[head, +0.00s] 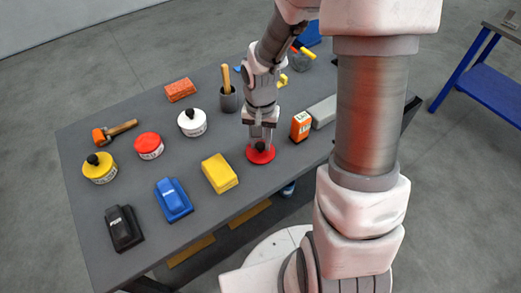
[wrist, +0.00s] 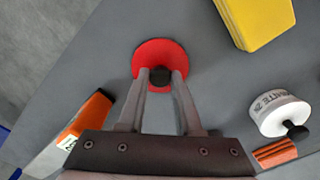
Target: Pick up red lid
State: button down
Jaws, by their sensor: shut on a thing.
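The red lid (head: 261,155) is a flat red disc with a black knob, on the grey table near its front edge. It also shows in the wrist view (wrist: 150,50), where its black knob (wrist: 159,76) sits between my fingertips. My gripper (head: 261,145) comes down from above and is shut on the knob; it also shows in the wrist view (wrist: 160,78). The lid appears at table level; I cannot tell whether it is lifted slightly. Part of the lid is hidden behind the fingers.
Around the lid stand a yellow block (head: 219,174), an orange box (head: 300,126), a white-lidded tin (head: 192,122), a red-topped tin (head: 148,145) and a dark cup (head: 229,100). Blue (head: 173,199) and black (head: 124,228) blocks are farther left. Bare table lies between them.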

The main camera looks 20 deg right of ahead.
aim_at(260, 144)
notch_tip(260, 144, up, 10)
jog(key=p, duration=0.1)
dwell(0.6)
